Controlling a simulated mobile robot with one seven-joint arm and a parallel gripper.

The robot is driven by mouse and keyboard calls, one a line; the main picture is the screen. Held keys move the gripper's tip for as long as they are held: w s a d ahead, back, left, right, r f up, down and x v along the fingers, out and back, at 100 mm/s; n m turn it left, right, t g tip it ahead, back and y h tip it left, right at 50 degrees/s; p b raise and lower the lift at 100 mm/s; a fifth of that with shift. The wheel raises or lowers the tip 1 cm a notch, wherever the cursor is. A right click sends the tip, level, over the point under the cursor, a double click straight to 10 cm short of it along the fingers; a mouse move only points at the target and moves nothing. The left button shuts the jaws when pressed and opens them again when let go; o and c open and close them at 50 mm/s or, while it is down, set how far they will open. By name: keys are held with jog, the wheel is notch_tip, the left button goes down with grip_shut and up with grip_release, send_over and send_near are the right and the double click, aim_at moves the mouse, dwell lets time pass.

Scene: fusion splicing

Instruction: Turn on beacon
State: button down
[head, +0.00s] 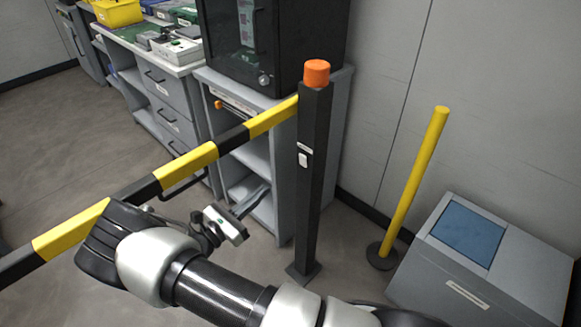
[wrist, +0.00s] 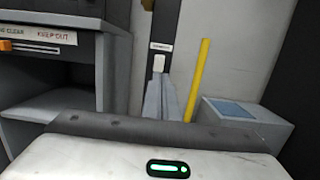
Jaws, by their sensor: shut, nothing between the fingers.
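The beacon is an orange cap (head: 316,73) on top of a dark upright post (head: 312,215); the cap looks plain orange, with no glow visible. A small white switch (head: 303,159) with a label above it sits on the post. The switch also shows in the wrist view (wrist: 159,62), just above the fingertips. My gripper (head: 258,193) is to the left of the post and lower than the switch. In the wrist view my gripper (wrist: 162,80) has its grey fingers together and empty. Whether they touch the post is unclear.
A yellow and black barrier bar (head: 187,166) runs from the post leftward, above my arm. A grey cabinet (head: 262,155) with a dark enclosure (head: 270,40) stands behind. A yellow pole (head: 415,180) and a grey bin (head: 490,265) with a blue top stand right.

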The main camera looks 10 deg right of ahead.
aim_at(302, 157)
jog(key=b+x, duration=0.2)
jog(key=x, duration=1.2)
jog(key=shift+r, duration=0.15)
jog(key=shift+w+d+r+p, duration=0.15)
jog(key=shift+r+p, duration=0.15)
jog(key=shift+p, duration=0.4)
jog(key=shift+w+d+g+y+p, duration=0.1)
jog(key=shift+d+g+y+p, duration=0.15)
jog(key=shift+g+y+p, duration=0.2)
jog(key=shift+s+a, duration=0.2)
jog(key=shift+a, duration=0.1)
jog(key=r+p+v, duration=0.2)
jog(key=v, duration=1.1)
jog(key=shift+s+a, duration=0.15)
jog(key=shift+a, duration=0.15)
